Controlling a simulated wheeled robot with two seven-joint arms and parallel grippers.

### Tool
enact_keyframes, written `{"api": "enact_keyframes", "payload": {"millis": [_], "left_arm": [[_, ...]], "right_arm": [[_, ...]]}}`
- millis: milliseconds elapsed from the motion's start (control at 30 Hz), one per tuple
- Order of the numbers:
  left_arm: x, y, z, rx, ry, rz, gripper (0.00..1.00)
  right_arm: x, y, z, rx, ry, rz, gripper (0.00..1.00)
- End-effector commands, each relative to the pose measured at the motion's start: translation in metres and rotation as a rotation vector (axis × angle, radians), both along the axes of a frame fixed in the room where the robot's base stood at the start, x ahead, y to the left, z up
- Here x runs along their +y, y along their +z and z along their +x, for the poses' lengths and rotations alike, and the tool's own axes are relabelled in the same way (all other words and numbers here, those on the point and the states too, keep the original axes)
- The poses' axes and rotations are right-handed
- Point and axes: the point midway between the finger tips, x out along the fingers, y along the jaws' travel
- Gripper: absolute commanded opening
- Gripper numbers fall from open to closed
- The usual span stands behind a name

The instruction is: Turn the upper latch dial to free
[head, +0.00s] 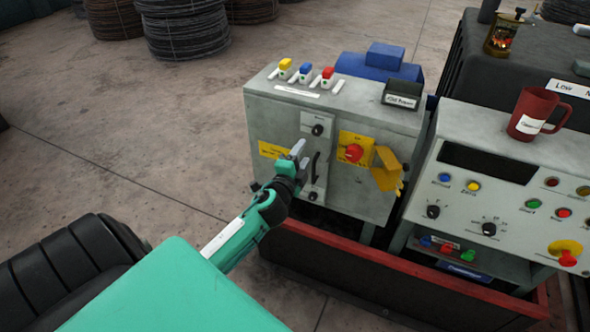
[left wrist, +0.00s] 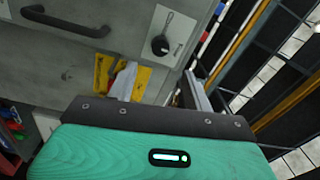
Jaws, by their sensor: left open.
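The upper latch dial (head: 318,130) is a black knob on a pale plate on the front of the grey cabinet (head: 350,112). In the left wrist view it (left wrist: 160,45) shows ahead of my fingers, with its plate around it. A similar lower dial (head: 313,196) sits below a black handle (head: 315,168). My left gripper (head: 299,154) is in front of the cabinet, below and left of the upper dial. It is open and empty. In the left wrist view its fingers (left wrist: 160,84) stand apart, short of the dial. The right gripper is not in view.
A red knob (head: 354,153) on a yellow plate and a yellow flap (head: 386,170) lie right of the dial. Colored switches (head: 305,72) line the cabinet top. A control console (head: 490,185) with a red mug (head: 536,114) stands right.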

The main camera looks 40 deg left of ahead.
Motion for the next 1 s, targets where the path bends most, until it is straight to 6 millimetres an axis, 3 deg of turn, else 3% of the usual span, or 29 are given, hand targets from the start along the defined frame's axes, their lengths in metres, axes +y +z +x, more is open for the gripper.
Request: {"api": "enact_keyframes", "payload": {"millis": [100, 333, 1000], "left_arm": [[-0.005, -0.004, -0.021, 0.001, 0.001, -0.001, 0.51], [-0.010, -0.003, -0.042, 0.001, 0.001, -0.001, 0.51], [-0.011, -0.005, -0.045, 0.004, 0.001, -0.003, 0.51]], "right_arm": [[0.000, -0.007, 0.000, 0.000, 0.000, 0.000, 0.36], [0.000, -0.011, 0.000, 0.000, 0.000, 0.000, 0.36], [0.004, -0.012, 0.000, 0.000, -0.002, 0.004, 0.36]]}}
